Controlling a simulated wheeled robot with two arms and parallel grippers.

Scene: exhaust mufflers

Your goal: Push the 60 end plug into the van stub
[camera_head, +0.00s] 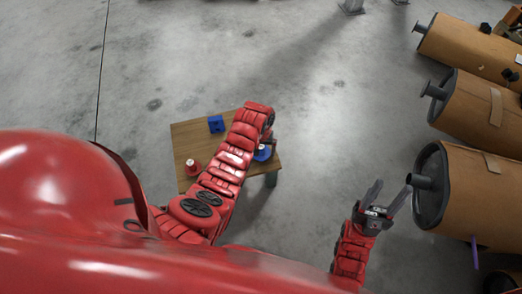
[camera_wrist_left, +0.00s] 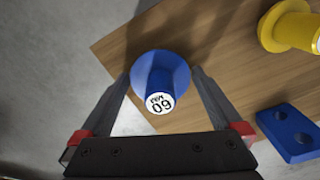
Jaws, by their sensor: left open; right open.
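The 60 end plug (camera_wrist_left: 160,82) is blue, with a wide flange and a white top marked 60. It stands near the edge of the small wooden table; its blue flange also shows in the head view (camera_head: 262,154). My left gripper (camera_head: 268,142) is open over it, with the plug between its fingers, not gripped. My right gripper (camera_head: 385,196) is open and empty, close to the grey stub (camera_head: 421,182) of the nearest brown muffler (camera_head: 468,195). I cannot tell which muffler is the van's.
The wooden table (camera_head: 185,140) also bears a red plug (camera_head: 193,168), a blue block (camera_head: 216,124) and a yellow plug (camera_wrist_left: 292,28). Two more mufflers (camera_head: 478,110) (camera_head: 470,48) lie further back at the right. The floor between table and mufflers is clear.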

